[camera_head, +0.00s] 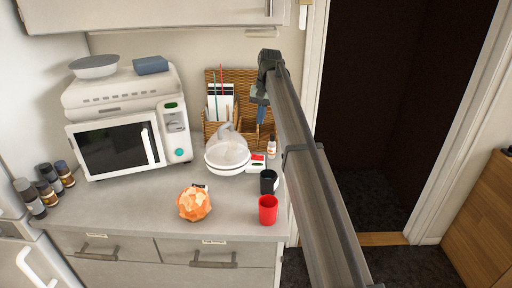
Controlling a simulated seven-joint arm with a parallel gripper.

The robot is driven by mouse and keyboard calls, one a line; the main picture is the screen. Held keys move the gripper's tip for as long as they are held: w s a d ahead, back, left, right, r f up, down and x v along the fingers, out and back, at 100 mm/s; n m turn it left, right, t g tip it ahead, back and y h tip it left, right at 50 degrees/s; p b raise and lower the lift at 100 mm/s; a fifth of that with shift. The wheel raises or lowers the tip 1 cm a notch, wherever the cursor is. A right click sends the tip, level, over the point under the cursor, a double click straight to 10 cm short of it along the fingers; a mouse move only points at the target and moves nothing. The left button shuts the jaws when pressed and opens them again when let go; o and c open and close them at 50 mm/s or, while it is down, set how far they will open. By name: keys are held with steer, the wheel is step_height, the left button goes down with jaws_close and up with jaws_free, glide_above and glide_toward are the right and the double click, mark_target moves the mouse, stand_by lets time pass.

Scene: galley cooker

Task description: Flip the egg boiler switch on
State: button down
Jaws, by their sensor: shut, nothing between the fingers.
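The egg boiler (228,160) is a white round appliance with a clear dome lid, standing on the counter right of the microwave. A small red and white part (257,162) sits at its right side; I cannot tell whether it is the switch or a separate item. My gripper (261,118) hangs from the end of my arm, above and to the right of the egg boiler. It is shut and empty, apart from the boiler. My arm comes in from the lower right.
A microwave (115,148) stands left. A wicker organiser (242,84) is behind the boiler. A small bottle (271,147), a black cup (268,182), a red cup (268,210) and an orange faceted ball (194,204) are nearby.

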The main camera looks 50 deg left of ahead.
mark_target(255, 156)
steer(key=f, duration=0.4)
steer(key=s+a+f, duration=0.1)
steer(key=f, duration=0.9)
steer(key=shift+s+a, duration=0.15)
steer(key=shift+s, duration=0.05)
steer(key=shift+s+a+f, duration=0.1)
steer(key=shift+f, duration=0.1)
steer(key=shift+w+d+r, duration=0.2)
steer(key=shift+w+d, duration=0.4)
steer(key=shift+r, duration=0.15)
step_height(255, 156, up, 14)
steer(key=w+d, duration=0.1)
steer(key=shift+w+d, duration=0.2)
stand_by(0.5)
